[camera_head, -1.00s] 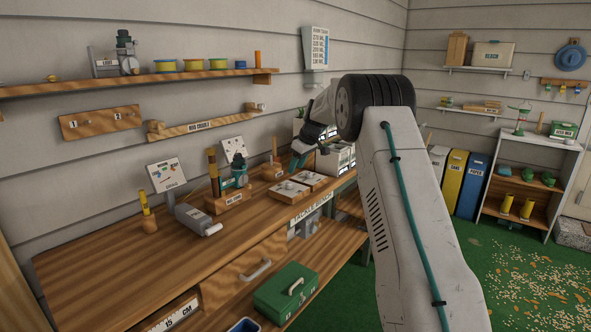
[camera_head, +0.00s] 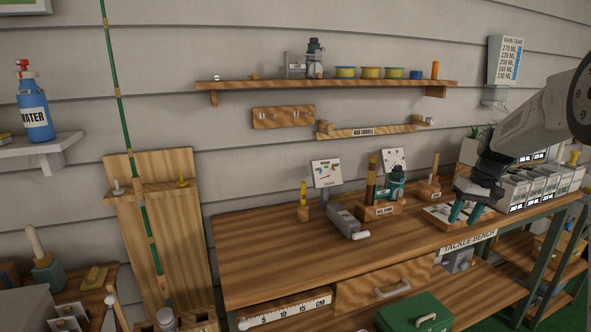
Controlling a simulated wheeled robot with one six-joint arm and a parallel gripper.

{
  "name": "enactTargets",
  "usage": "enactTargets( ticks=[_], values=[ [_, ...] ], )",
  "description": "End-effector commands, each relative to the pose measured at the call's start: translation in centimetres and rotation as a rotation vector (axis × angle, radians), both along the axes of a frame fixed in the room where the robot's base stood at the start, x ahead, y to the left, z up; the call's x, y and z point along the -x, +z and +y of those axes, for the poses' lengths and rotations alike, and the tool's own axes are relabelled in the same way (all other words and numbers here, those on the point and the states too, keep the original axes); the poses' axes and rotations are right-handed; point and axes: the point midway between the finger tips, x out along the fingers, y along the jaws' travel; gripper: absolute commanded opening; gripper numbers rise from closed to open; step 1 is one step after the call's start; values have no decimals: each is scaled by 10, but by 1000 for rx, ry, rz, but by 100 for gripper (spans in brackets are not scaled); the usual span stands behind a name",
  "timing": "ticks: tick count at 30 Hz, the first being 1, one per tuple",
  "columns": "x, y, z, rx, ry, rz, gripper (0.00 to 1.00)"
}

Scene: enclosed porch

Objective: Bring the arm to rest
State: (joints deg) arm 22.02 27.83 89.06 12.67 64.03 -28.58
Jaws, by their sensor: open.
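My gripper (camera_head: 463,213) is at the right of the view, at the end of my grey arm. Its green-tipped fingers point down over the right part of the tackle bench (camera_head: 270,250). The fingers stand apart with nothing seen between them. They overlap a flat wooden tray with pale tops (camera_head: 437,214) in the picture; I cannot tell whether they touch it. The upper part of my arm runs out of the frame at the right.
White boxes (camera_head: 515,190) stand close right of my gripper. A rod stand (camera_head: 385,207) and a grey device (camera_head: 345,220) are on the bench. A green toolbox (camera_head: 415,314) sits below. A fishing rod (camera_head: 127,130) leans at left. The bench's left top is clear.

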Motion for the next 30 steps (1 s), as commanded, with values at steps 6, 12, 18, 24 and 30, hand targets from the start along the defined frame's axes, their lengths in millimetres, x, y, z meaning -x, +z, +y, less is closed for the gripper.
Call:
enactTargets(
  ticks=[6, 12, 18, 24, 30],
  values=[
    [99, 44, 66, 32, -80, 94, 46],
    [198, 68, 117, 78, -130, 146, 46],
    [294, 75, 156, 129, -146, 154, 46],
    [376, 67, 180, 172, -116, 113, 46],
    [417, 65, 193, 190, -58, 24, 46]
  ],
)
